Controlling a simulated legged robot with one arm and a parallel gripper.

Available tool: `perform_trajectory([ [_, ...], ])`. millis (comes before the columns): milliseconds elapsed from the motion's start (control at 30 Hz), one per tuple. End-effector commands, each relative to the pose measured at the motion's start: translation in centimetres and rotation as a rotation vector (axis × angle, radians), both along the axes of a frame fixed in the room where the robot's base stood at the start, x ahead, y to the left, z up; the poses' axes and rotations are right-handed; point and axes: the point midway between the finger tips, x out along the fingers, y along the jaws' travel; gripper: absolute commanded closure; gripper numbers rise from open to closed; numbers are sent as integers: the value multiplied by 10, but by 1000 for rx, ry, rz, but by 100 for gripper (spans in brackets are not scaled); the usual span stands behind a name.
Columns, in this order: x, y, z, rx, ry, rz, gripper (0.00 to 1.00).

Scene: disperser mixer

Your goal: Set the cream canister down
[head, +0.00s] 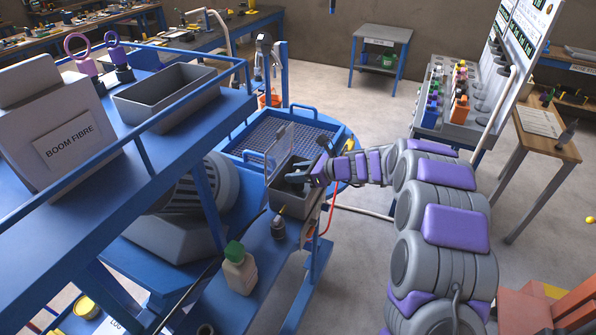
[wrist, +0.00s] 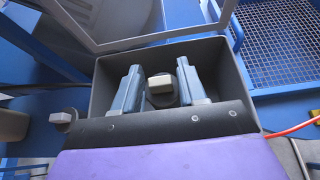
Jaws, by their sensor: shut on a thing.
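My gripper (head: 297,176) is down in an open grey bin (head: 289,205) on the blue machine's side shelf. In the wrist view its two grey-blue fingers (wrist: 160,75) are shut on a dark round piece with a pale block-shaped top (wrist: 159,90), inside the bin walls. Whether that piece touches the bin floor is hidden. A cream canister with a green cap (head: 240,272) stands upright on the blue shelf, nearer than the bin and apart from my gripper.
A clear raised panel (head: 280,147) is at the bin's far side, with a blue-framed mesh grid (head: 290,135) beyond. A red hose (head: 330,212) hangs to the right. Open floor lies further right.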

Motion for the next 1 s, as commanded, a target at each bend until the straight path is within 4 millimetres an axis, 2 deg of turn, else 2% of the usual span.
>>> perform_trajectory([
  [233,0,-1,-4,1,0,0,89],
  [267,0,-1,-4,1,0,0,58],
  [500,0,0,-4,1,-1,0,35],
  [833,0,0,-1,0,-2,0,33],
  [967,0,-1,12,0,-5,0,33],
  [1000,-3,-8,16,2,-4,-1,33],
])
